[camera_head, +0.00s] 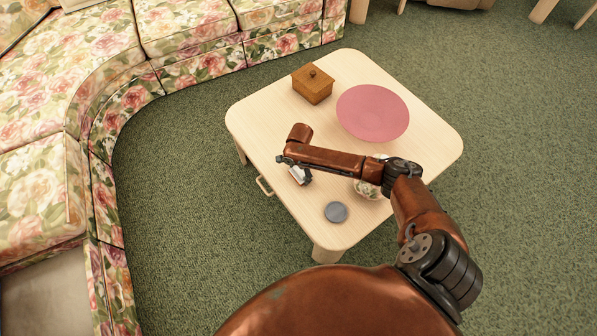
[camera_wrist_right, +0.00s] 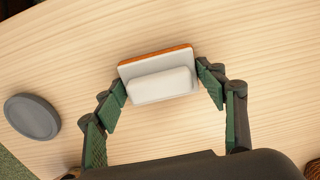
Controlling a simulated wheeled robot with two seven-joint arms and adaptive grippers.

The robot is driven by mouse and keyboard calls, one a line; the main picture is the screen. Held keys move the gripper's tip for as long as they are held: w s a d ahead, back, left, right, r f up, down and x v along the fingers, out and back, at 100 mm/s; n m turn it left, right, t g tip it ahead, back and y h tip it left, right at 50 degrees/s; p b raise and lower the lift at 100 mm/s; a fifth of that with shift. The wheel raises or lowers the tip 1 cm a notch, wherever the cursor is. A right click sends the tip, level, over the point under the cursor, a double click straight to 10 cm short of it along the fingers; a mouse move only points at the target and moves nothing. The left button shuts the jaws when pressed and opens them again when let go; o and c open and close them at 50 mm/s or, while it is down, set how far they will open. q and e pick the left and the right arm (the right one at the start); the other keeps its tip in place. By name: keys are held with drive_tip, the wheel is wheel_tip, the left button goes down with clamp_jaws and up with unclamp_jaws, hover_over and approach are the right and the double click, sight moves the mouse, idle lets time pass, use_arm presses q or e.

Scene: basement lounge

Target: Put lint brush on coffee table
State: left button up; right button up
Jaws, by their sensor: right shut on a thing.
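The lint brush (camera_wrist_right: 160,84), a pale grey-white block with a raised bar and an orange-brown edge, is between the fingers of my right gripper (camera_wrist_right: 163,86) in the right wrist view. The gripper is shut on it from both sides. In the head view my right gripper (camera_head: 301,176) is over the left front part of the pale wood coffee table (camera_head: 262,120), mostly hidden under my arm. The tabletop (camera_wrist_right: 70,50) lies right behind the brush; I cannot tell whether they touch. My left gripper is not in view.
On the table are a wooden lidded box (camera_head: 312,86), a pink round plate (camera_head: 372,112), a grey disc (camera_head: 336,212) and a floral-patterned object (camera_head: 367,190) partly under my arm. A floral sofa (camera_head: 130,97) curves around the left. Green carpet is open at right.

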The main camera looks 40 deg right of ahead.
drive_tip(key=shift+f, duration=0.1)
idle(0.3)
drive_tip(key=o, duration=1.2)
